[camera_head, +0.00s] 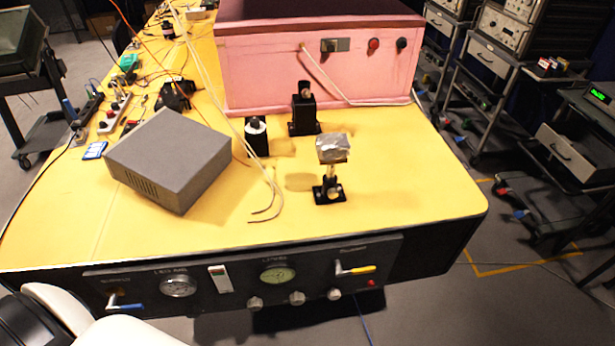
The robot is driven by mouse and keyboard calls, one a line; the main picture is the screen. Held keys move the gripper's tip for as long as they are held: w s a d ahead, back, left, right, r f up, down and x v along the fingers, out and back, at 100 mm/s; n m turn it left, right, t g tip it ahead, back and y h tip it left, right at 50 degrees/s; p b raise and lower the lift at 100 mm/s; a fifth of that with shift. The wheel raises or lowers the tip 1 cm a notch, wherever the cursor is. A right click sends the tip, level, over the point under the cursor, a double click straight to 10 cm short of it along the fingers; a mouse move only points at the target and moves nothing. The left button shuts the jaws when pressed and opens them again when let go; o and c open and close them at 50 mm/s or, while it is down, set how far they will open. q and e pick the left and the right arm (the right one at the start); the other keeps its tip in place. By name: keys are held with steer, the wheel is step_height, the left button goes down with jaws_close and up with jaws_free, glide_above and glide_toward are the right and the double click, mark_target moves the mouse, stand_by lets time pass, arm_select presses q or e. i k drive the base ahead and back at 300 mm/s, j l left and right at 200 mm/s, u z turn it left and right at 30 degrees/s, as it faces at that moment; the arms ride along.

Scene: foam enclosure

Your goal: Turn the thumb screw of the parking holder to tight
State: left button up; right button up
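Small black post holders stand on the yellow table, and I cannot tell for sure which is the parking holder. The front one (328,194) has a black foot, a pale round screw head low on its front and a post bearing a silvery block (333,149). A second black holder (304,114) stands behind it, close to the pink box, with a round knob near its top. A third black holder (257,138), with a white top, stands to the left. Whether any screw is tight or loose cannot be seen. Neither of my grippers is in view.
A grey metal box (169,158) sits left of the holders, with loose pale cables (262,180) between. The large pink box (317,67) closes off the back. The yellow table (410,205) is bare at right. A black control panel (240,281) runs along the front edge.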

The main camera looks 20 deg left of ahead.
mark_target(332, 193)
steer(key=i+l+u, duration=0.25)
steer(key=u, duration=0.15)
steer(key=i+l+u, duration=0.2)
steer(key=u, duration=0.15)
steer(key=i+l+u, duration=0.15)
steer(key=l+u, duration=0.25)
steer(key=i+l+u, duration=0.1)
steer(key=l+u, duration=1.05)
steer(key=l, duration=0.15)
